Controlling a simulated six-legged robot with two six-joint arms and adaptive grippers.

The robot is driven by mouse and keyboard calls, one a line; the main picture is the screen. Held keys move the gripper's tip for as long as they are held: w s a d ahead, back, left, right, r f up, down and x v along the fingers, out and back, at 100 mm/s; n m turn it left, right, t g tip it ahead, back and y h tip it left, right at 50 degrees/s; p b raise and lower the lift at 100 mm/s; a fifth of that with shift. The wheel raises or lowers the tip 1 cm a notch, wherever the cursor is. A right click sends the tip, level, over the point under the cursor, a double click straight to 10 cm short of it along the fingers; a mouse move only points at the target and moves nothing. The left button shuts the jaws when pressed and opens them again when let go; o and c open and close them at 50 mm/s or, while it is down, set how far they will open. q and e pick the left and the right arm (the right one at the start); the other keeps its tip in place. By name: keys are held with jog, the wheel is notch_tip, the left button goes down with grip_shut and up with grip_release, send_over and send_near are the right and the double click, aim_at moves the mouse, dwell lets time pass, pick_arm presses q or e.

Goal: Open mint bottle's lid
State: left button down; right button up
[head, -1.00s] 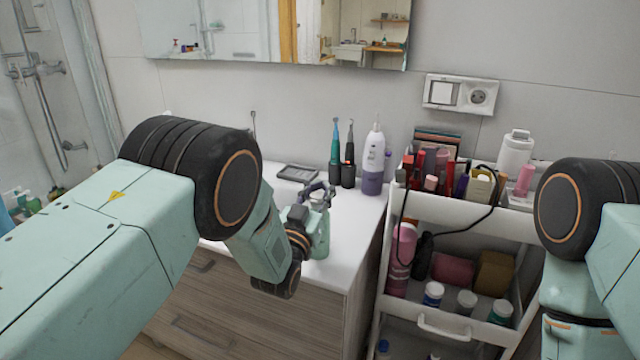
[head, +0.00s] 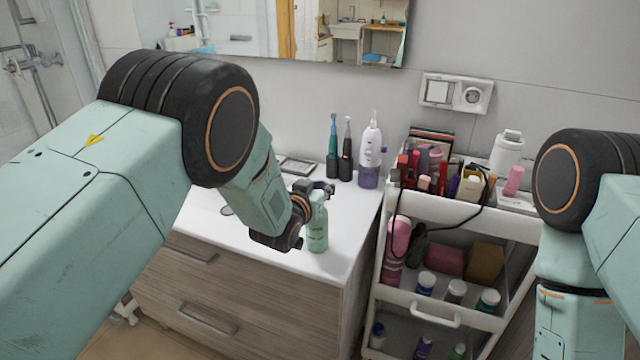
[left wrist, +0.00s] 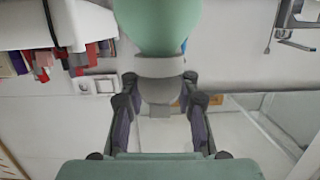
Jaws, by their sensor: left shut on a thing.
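The mint bottle (head: 317,233) stands upright at the front part of the white counter, near its right end. In the head view, I cannot tell whether its base touches the counter. My left gripper (head: 323,190) reaches in from the left at the bottle's top and is shut on the lid. In the left wrist view, the green body (left wrist: 160,22) fills the top middle. The grey lid (left wrist: 160,68) sits against it, between the two fingers of my left gripper (left wrist: 160,88). The fingers partly hide the lid in the head view. My right gripper is out of view.
A white and purple oral irrigator (head: 371,152) and two electric toothbrushes (head: 333,150) stand behind the bottle. A white cart (head: 462,217) filled with cosmetics stands right of the counter. Bare counter lies in front of and right of the bottle.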

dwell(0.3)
pick_arm(q)
jog(key=c, duration=1)
grip_release()
jog(key=shift+o, duration=0.2)
jog(key=v, duration=1.2)
